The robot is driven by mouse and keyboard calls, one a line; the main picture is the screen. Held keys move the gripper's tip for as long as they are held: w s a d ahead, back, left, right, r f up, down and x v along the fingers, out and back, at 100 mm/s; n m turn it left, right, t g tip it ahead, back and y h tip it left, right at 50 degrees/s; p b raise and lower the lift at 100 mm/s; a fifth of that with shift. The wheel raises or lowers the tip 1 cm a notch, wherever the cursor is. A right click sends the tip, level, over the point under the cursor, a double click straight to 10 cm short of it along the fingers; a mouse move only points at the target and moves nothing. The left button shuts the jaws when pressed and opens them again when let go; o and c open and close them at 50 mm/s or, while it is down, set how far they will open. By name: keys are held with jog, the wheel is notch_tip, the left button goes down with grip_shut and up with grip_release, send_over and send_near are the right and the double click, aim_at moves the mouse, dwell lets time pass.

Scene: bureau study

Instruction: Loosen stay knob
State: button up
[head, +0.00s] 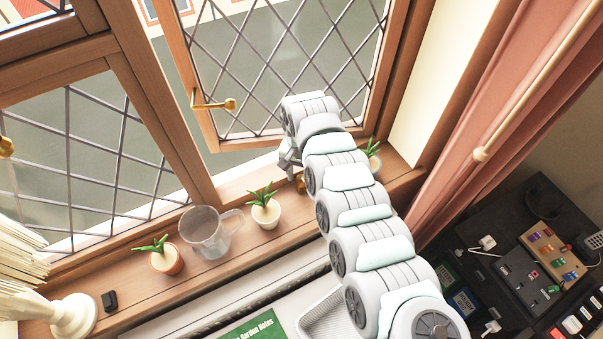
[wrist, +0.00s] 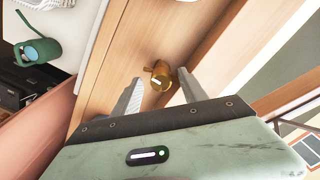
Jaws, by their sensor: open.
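The stay knob (wrist: 160,82) is a small brass knob on the wooden window frame, seen in the wrist view. My gripper (wrist: 160,76) is open, with one grey finger on each side of the knob. I see gaps between the fingers and the knob, so it is not gripped. In the head view my gripper (head: 287,160) is low at the open casement window (head: 270,70), partly hidden by my arm. A bit of brass (head: 300,183) shows just below it near the sill.
On the sill stand potted plants (head: 265,211), a clear jug (head: 207,238) and a small black object (head: 109,301). A plant (head: 372,153) sits right beside my arm. A pink curtain (head: 495,110) hangs at the right, above a dark desk with sockets and gadgets.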

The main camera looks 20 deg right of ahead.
jog(key=shift+f, duration=0.25)
jog(key=shift+c, duration=0.5)
grip_shut()
